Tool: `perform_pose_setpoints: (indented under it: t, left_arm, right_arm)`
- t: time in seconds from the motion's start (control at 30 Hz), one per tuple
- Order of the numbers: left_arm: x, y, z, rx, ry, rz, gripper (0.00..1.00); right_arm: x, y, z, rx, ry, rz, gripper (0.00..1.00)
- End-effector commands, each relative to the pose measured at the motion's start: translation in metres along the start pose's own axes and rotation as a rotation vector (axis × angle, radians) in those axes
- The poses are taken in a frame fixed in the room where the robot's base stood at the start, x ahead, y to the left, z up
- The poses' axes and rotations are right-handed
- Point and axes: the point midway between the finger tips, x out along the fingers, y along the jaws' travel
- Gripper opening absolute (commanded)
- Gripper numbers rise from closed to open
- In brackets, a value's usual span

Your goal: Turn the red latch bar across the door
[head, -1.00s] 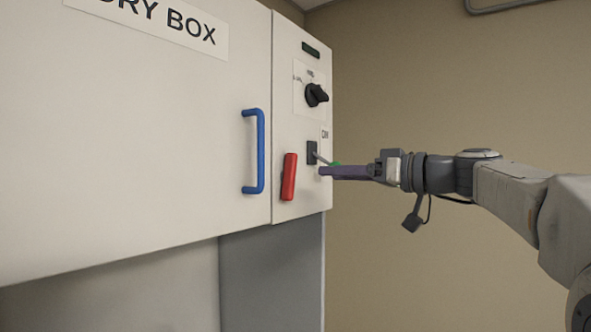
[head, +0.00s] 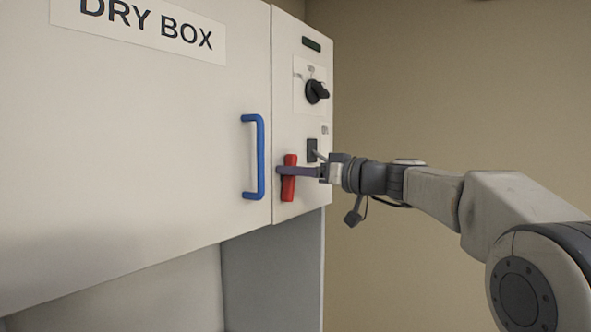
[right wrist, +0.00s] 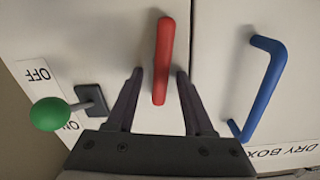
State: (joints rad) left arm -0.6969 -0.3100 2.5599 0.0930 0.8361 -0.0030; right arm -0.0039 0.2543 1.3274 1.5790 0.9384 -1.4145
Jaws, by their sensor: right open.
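The red latch bar (head: 289,187) stands close to upright on the narrow control panel, just right of the door edge. The door (head: 140,150) of the dry box is closed, with a blue handle (head: 260,157). My right gripper (head: 282,171) is in front of the bar, and its fingers cross over the bar's upper middle part in the head view. In the right wrist view the fingers (right wrist: 159,74) are open, one on each side of the red bar (right wrist: 163,62), with visible gaps. My left gripper is not in view.
A toggle lever with a green knob (right wrist: 49,114) sits beside my gripper, on a dark plate (head: 312,149). A black rotary knob (head: 317,91) and a green display (head: 311,44) are above on the panel. Free room lies right of the cabinet.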

Motion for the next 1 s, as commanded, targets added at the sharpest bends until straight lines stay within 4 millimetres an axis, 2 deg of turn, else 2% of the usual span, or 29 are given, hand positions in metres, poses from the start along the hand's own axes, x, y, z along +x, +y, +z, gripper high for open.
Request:
perform_pose_setpoints:
  t: [0.03,0.07,0.1,0.17,0.2,0.67,1.0]
  left_arm:
    - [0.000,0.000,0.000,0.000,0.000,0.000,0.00]
    - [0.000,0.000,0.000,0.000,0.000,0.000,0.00]
    - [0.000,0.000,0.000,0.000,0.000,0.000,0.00]
    - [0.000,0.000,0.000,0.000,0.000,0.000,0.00]
    - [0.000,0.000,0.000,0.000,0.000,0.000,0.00]
    - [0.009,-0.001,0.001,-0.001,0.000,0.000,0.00]
    - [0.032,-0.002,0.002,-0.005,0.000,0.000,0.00]
  right_arm:
    - [0.000,0.000,0.000,0.000,0.000,0.000,0.53]
    - [-0.001,0.000,0.000,0.000,0.000,0.000,0.45]
    - [-0.001,0.000,0.000,0.000,0.000,0.000,0.30]
    - [-0.001,0.000,0.000,0.000,0.000,0.001,0.07]
    - [-0.001,0.001,0.000,0.000,0.000,0.001,0.00]
    - [-0.002,0.003,0.003,0.062,-0.002,0.002,0.00]
    - [-0.002,0.008,0.006,0.316,-0.002,0.003,0.00]
